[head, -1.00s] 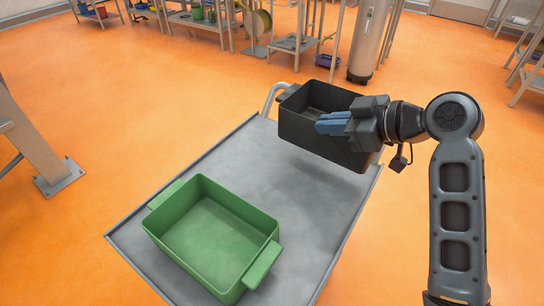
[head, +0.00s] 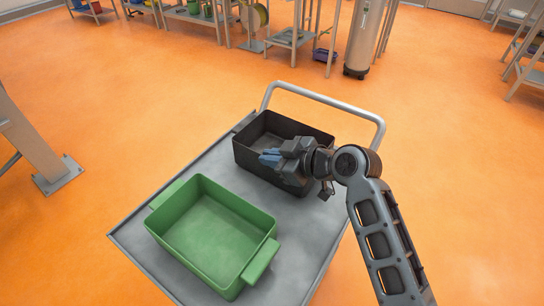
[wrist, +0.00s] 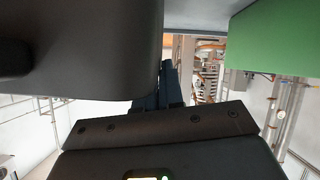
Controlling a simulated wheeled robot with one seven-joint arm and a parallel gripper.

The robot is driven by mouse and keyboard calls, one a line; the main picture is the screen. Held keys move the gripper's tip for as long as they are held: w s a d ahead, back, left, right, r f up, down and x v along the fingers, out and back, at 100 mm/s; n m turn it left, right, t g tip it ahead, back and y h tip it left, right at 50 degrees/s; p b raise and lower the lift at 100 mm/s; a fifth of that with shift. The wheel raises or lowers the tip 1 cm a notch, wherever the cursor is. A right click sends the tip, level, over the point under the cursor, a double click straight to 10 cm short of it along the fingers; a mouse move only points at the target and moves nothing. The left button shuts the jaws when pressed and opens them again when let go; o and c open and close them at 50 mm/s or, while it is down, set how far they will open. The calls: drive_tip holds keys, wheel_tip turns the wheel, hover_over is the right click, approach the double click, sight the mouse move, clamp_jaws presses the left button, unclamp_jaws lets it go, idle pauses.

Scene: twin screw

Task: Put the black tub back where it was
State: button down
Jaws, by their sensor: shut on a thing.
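The black tub (head: 243,157) is at the far end of the grey cart top (head: 172,212), near the cart's handle, and it looks empty. My gripper (head: 270,157) is shut on its right-hand part, with blue fingers reaching over the rim. I cannot tell whether the tub's base touches the cart top. In the wrist view the tub (wrist: 85,50) fills the upper left, and my gripper's dark blue fingers (wrist: 170,85) lie against its edge.
An empty green tub (head: 212,235) sits on the near part of the cart, close to the black tub. It also shows in the wrist view (wrist: 270,40). The cart's metal handle (head: 325,98) curves behind. A grey post (head: 35,135) stands left; shelves stand at the back.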

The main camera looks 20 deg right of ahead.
drive_tip(key=shift+f, duration=0.3)
drive_tip(key=c, duration=1.3)
unclamp_jaws()
drive_tip(key=shift+o, duration=0.2)
drive_tip(key=shift+d, duration=0.1)
drive_tip(key=b+v, duration=0.1)
drive_tip(key=v, duration=1.1)
